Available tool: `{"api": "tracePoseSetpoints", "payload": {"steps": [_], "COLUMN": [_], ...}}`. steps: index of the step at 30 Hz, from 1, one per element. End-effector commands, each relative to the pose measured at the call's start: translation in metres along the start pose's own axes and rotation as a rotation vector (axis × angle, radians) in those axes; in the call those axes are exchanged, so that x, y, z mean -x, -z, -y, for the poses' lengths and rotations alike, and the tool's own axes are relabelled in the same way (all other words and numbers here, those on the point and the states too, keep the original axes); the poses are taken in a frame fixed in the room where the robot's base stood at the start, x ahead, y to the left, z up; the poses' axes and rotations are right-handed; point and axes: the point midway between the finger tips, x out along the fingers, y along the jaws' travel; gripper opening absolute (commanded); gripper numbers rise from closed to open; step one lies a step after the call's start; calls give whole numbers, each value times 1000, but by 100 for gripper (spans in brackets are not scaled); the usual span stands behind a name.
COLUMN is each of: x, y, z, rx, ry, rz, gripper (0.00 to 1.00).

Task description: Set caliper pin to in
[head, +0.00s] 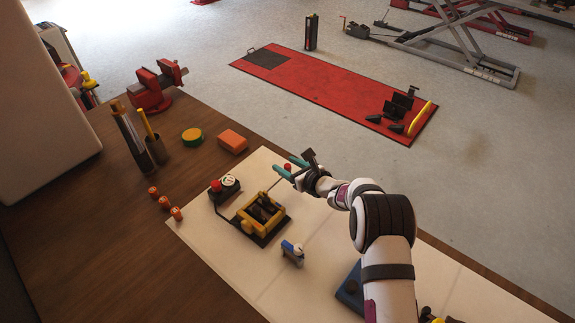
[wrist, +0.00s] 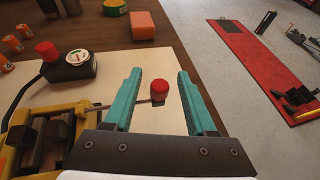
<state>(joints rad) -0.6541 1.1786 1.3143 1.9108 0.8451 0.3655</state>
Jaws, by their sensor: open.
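The yellow caliper (head: 247,224) sits on the white mat, and part of it shows at the lower left of the wrist view (wrist: 18,128). A thin rod runs from its side to a red knob (wrist: 160,90), which looks like the caliper pin. My gripper (head: 285,165) is open, with teal fingers. In the wrist view my gripper (wrist: 159,72) has one finger on each side of the knob, with visible gaps. In the head view the red knob (head: 287,166) is small and partly hidden by the fingers. I cannot tell how deep the pin sits.
A black gauge box with a red button (head: 229,185) stands beside the caliper. A blue item (head: 292,252) is in front. An orange block (head: 232,141), a green-and-yellow round tin (head: 192,137) and a red vise (head: 154,88) are farther back. The bench edge lies right of my gripper.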

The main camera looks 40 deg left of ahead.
Motion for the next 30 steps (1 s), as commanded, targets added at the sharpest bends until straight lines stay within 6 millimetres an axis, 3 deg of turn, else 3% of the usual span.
{"api": "tracePoseSetpoints", "payload": {"steps": [1,10,30], "x": [0,0,1], "y": [0,0,0], "z": [0,0,0], "rx": [0,0,0], "ry": [0,0,0], "rz": [0,0,0], "gripper": [55,1,0]}}
